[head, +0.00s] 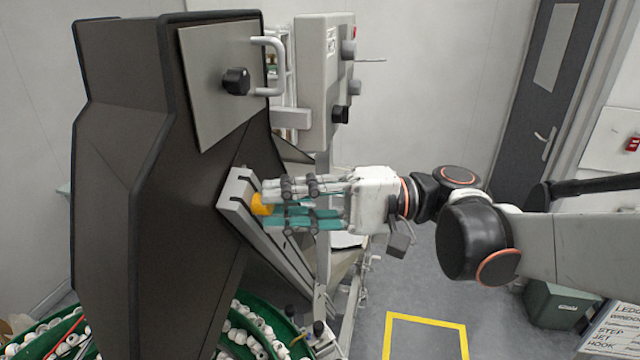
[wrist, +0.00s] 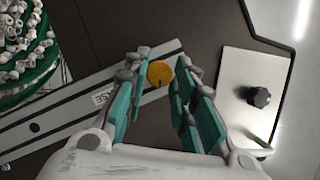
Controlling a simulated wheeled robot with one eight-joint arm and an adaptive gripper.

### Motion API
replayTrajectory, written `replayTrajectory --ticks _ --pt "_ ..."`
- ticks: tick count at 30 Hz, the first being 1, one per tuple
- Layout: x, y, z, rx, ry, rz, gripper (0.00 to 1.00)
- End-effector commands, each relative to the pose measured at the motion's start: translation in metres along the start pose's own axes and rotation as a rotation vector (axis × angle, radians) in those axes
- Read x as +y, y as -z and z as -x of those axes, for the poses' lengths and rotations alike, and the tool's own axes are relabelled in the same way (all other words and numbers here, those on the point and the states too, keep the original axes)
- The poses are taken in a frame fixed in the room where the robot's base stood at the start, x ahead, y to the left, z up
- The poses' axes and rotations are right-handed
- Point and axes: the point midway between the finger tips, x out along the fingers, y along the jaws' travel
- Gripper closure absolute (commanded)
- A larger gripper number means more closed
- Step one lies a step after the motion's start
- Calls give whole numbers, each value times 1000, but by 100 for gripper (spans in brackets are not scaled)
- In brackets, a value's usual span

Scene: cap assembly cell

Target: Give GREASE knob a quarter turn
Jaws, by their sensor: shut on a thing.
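A round yellow knob (head: 260,206) sits on a grey rail on the side of the dark machine. In the wrist view the knob (wrist: 160,73) shows between my fingertips, with a short dark mark on its lower part. A small white label (wrist: 103,97) lies beside it on the rail, too small to read. My gripper (head: 272,203) reaches in from the right and is shut on the yellow knob. In the wrist view my gripper (wrist: 158,80) has one teal-padded finger on each side of it. The fingers hide part of the knob in the head view.
The grey rail (wrist: 50,122) slants across the dark housing. A pale panel with a black knob (head: 236,80) and a grey handle (head: 270,65) is above. A grey control box (head: 318,80) stands behind. Green bowls of white caps (head: 250,330) are below. Floor at right is mostly open.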

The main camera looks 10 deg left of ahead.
Motion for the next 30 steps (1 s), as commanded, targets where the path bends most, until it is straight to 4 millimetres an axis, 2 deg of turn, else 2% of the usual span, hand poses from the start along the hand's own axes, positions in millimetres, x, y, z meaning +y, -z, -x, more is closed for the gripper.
replayTrajectory --ticks 9,23,24,26,30 --pt "2 0 0 1 34 -87 100" --pt "1 0 0 1 39 -99 100" --pt "1 0 0 1 39 -99 71" --pt "1 0 0 1 39 -99 58" --pt "1 0 0 1 39 -98 55"
